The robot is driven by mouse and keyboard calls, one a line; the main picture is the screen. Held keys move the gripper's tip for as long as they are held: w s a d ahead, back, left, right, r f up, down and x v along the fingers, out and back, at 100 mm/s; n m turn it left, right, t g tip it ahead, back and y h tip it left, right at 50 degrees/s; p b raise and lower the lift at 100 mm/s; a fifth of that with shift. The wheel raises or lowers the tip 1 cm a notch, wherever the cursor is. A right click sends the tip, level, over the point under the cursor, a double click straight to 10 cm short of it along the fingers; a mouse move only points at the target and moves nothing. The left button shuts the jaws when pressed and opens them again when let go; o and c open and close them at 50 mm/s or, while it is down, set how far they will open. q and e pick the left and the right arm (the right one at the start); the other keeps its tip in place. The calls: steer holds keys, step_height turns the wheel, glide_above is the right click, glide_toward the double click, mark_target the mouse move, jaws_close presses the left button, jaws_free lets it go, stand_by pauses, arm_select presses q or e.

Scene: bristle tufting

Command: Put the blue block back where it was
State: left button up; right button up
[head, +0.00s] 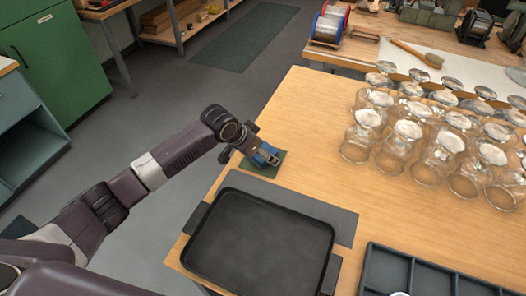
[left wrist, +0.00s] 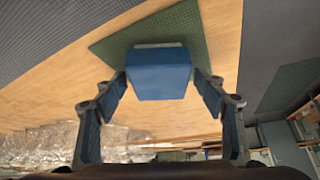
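The blue block (left wrist: 158,75) lies between the two fingers of my left gripper (left wrist: 158,80) in the left wrist view. Both fingertips meet its opposite sides, so the gripper looks shut on it. A green mat (left wrist: 195,30) is behind the block in that view. In the head view my left gripper (head: 265,156) is over the green mat (head: 262,172) at the table's left edge, and it largely hides the block. I cannot tell whether the block touches the mat. My right gripper is not in view.
A black tray (head: 260,240) sits on a grey mat (head: 345,226) just in front of the green mat. Several upturned glasses (head: 405,145) stand to the right. A dark compartment tray (head: 430,280) is at the front right. Bare wood (head: 310,120) lies between mat and glasses.

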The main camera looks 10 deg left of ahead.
arm_select(q)
steer(key=shift+r, duration=0.3)
steer(key=v, duration=1.1)
steer(key=shift+s+a+r, duration=0.15)
steer(key=shift+s+r, duration=0.05)
steer(key=shift+r, duration=0.1)
